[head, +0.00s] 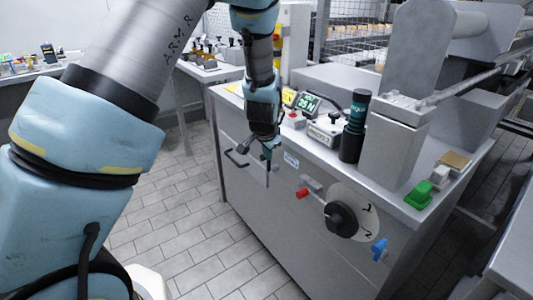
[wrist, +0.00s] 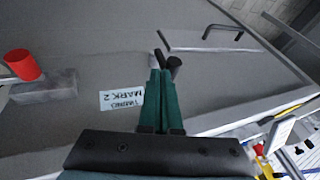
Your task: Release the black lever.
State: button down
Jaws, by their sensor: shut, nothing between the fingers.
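My gripper (head: 267,154) is shut and empty, with its fingers pointing at the front of the grey cabinet (head: 245,205). In the wrist view the green fingers (wrist: 161,75) lie together, and a short black lever (wrist: 174,64) stands right at their tips. A thin dark rod (wrist: 162,42) shows just beyond it. I cannot tell whether the fingertips touch the lever. In the head view the lever is mostly hidden by my gripper.
A bar handle (head: 237,158) is left of my gripper. A red knob (head: 302,193), black dial knob (head: 341,217) and blue valve (head: 379,249) are on the right. A label (wrist: 122,97) lies beside the fingers. The floor before the cabinet is clear.

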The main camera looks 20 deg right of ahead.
jog(key=shift+w+f, duration=0.15)
jog(key=shift+w, duration=0.1)
jog(key=shift+w+a, duration=0.1)
jog(key=shift+w, duration=0.05)
jog(key=shift+w+g, duration=0.15)
jog(key=shift+g, duration=0.15)
jog(key=shift+w+a+r+g, duration=0.1)
jog(key=shift+w+r+g, duration=0.1)
jog(key=shift+w+g, duration=0.4)
dwell(0.4)
